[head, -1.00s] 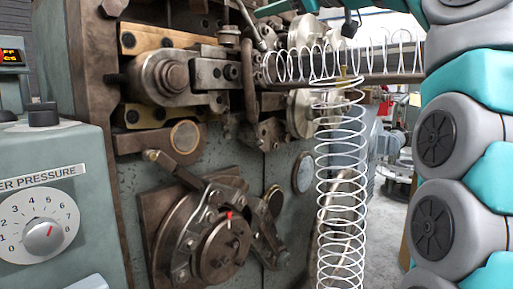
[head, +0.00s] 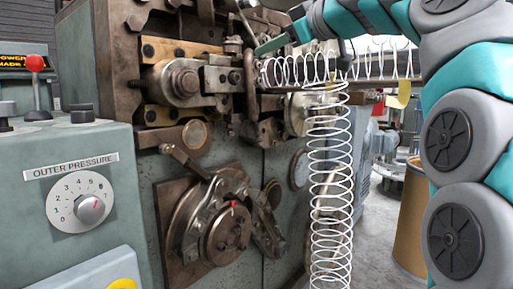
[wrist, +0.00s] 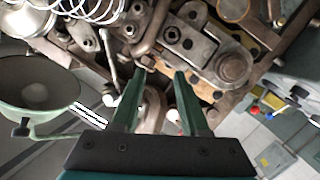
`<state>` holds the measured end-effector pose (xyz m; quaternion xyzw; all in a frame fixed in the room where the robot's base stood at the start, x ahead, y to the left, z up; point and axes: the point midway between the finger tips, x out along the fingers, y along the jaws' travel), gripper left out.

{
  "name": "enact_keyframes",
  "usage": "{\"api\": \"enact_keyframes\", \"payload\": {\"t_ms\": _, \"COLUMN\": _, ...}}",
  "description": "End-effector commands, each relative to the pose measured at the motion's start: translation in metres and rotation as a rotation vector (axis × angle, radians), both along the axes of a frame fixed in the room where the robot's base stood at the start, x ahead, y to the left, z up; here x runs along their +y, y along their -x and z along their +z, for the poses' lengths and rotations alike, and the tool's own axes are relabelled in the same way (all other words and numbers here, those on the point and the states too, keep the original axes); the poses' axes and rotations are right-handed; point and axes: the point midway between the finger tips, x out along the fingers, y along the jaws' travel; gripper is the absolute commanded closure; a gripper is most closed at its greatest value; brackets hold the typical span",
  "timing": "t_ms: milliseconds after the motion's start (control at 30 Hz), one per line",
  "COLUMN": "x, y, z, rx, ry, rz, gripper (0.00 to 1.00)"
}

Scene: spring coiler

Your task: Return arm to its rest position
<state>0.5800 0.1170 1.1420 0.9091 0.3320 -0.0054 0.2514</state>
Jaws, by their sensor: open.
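My gripper (wrist: 160,74) shows two green fingers in the wrist view, parted with nothing between them. Behind the fingers are the coiling machine's (wrist: 205,50) metal arms and linkages. In the head view my gripper's green fingers (head: 277,42) show at the top centre, in front of the machine's upper front (head: 215,58) and near the top of the white wire coil (head: 330,150). My teal and grey arm reaches in from the right. The coil also shows at the top left of the wrist view (wrist: 85,10). I cannot tell the distance between fingers and machine.
A control box with an outer pressure dial (head: 79,206) and a red-knobbed lever (head: 36,70) stands at left. A brown barrel (head: 409,225) stands on the floor at right. A green lamp shade (wrist: 40,88) is left of the fingers in the wrist view.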

Motion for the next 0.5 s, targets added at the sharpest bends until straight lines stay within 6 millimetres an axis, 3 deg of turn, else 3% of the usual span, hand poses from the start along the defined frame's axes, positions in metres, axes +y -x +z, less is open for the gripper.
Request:
{"api": "enact_keyframes", "payload": {"t_ms": 167, "x": 0.001, "y": -0.002, "z": -0.045, "rx": 0.17, "ry": -0.024, "rz": -0.041, "gripper": 0.55}}
{"api": "enact_keyframes", "payload": {"t_ms": 367, "x": -0.002, "y": 0.01, "z": -0.132, "rx": 0.448, "ry": -0.044, "rz": -0.129, "gripper": 0.55}}
{"api": "enact_keyframes", "payload": {"t_ms": 500, "x": -0.007, "y": 0.032, "z": -0.197, "rx": 0.636, "ry": -0.045, "rz": -0.207, "gripper": 0.55}}
